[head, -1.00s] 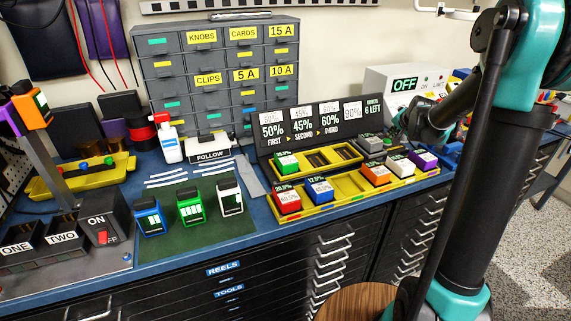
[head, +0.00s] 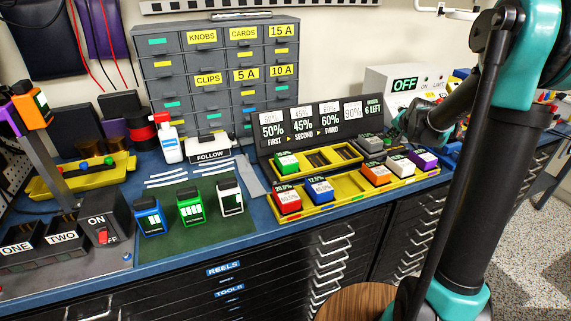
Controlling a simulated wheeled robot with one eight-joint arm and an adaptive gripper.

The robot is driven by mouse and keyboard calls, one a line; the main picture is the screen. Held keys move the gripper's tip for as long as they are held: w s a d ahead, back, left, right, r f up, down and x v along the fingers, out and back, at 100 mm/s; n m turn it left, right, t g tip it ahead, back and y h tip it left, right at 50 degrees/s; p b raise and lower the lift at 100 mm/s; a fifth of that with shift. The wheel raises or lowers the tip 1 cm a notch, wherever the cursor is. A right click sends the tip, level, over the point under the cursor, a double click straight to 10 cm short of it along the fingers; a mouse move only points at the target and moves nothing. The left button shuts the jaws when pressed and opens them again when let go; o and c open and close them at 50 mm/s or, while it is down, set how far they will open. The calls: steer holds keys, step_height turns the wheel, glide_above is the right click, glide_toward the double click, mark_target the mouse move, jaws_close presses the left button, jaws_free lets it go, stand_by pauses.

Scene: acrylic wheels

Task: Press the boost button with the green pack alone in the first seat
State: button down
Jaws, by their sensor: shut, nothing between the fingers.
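The green pack (head: 284,163) sits at the left end of the yellow seat tray (head: 318,160), under the FIRST marking of the black board (head: 315,130). The other seats of that tray look empty. A grey box (head: 371,143) stands just right of the tray; a small green spot beside it may be the boost button, but no label is legible. My gripper (head: 397,133) is shut and empty, low over the right side of this box. Its fingertips are small and dark, and I cannot tell whether they touch the button.
The front yellow tray (head: 337,202) holds red, blue, orange, white and purple packs. A grey box reading OFF (head: 404,85) stands behind my gripper. Blue, green and white packs stand on a green mat (head: 190,235) at left. Grey drawers (head: 215,80) stand behind.

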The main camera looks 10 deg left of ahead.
steer(key=shift+f, duration=0.25)
stand_by(0.4)
steer(key=shift+f, duration=0.35)
stand_by(0.4)
steer(key=shift+r, duration=0.6)
steer(key=shift+r, duration=3)
stand_by(3.0)
